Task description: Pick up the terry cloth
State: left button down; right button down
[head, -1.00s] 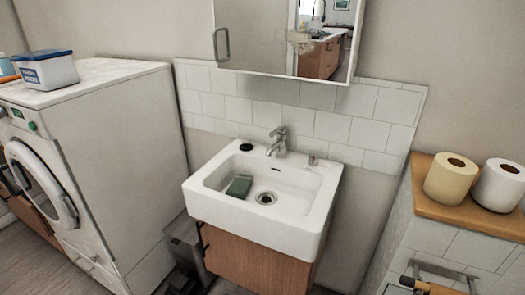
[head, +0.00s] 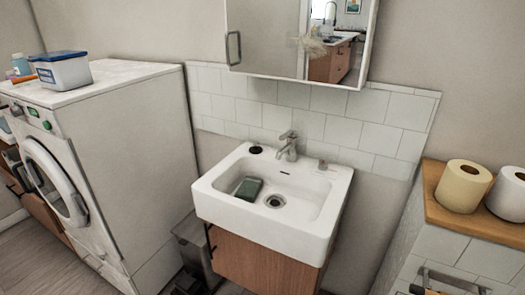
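A small dark green folded cloth-like item (head: 248,189), which may be the terry cloth, lies in the basin of the white sink (head: 318,245). It is left of the drain (head: 275,201) against the basin's left side. Its texture is too small to make out. Neither of my grippers shows in the head view.
A chrome faucet (head: 289,145) stands at the sink's back, with a dark round item (head: 255,149) beside it. A washing machine (head: 140,160) with a blue-lidded tub (head: 62,70) stands left. Toilet rolls (head: 462,186) stand on a wooden ledge (head: 470,221) at right. A mirror cabinet (head: 270,40) hangs above.

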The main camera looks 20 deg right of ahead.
aim_at(248, 189)
jog(key=u, duration=1.15)
jog(key=i, duration=2.25)
jog(key=z, duration=2.9)
